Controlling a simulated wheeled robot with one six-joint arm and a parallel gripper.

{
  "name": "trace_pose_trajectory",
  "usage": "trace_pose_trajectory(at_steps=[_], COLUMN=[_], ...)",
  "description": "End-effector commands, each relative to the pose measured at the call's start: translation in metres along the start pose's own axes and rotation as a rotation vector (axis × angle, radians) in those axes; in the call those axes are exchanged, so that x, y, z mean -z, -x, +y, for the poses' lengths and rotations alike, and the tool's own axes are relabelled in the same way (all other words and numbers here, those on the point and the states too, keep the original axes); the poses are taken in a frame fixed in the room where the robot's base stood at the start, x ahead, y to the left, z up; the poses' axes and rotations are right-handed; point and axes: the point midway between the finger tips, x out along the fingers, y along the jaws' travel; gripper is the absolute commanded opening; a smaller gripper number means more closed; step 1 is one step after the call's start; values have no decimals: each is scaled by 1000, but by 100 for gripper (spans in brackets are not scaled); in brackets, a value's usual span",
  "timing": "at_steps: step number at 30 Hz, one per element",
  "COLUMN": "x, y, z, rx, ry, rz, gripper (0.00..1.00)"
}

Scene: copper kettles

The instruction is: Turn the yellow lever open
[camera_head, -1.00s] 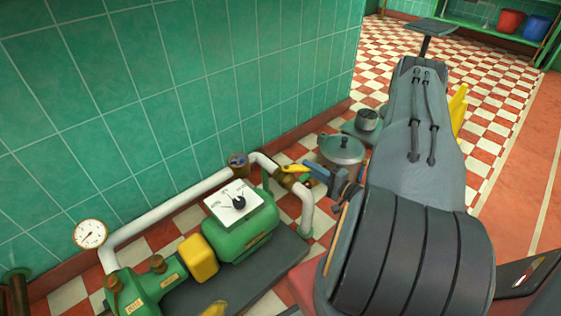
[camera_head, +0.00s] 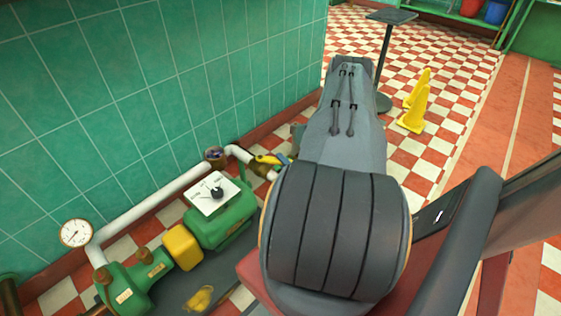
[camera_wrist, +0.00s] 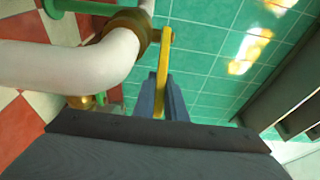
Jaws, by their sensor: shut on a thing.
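The yellow lever (camera_head: 266,158) sits on the white pipe near the wall in the head view. In the wrist view the lever (camera_wrist: 163,62) stands out from the brass fitting (camera_wrist: 127,30) on the pipe, and its free end runs down between my fingers. My gripper (camera_wrist: 160,108) is shut on that end, with one blue-grey finger on each side. In the head view only a little of my gripper (camera_head: 284,160) shows beside the lever; my arm hides the rest.
The white pipe (camera_head: 165,194) runs along the green tiled wall (camera_head: 150,90). A green pump (camera_head: 225,218) with a white dial plate and a round gauge (camera_head: 76,233) are at left. Yellow floor signs (camera_head: 413,112) and a post table (camera_head: 390,17) stand on open checkered floor.

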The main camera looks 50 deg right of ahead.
Motion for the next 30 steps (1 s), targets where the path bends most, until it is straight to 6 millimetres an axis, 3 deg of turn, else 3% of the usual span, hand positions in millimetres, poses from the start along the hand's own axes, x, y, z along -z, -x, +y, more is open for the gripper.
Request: trace_pose_trajectory(at_steps=[4,5,8,19,30], x=[-5,-6,-4,0,0], y=[1,1,1,8,65], z=[1,1,1,0,0], rx=[-2,-2,-2,-2,-3], ry=[-5,-5,-4,-3,-6], rz=[-11,-12,-10,-1,0], gripper=[0,14,30,30,30])
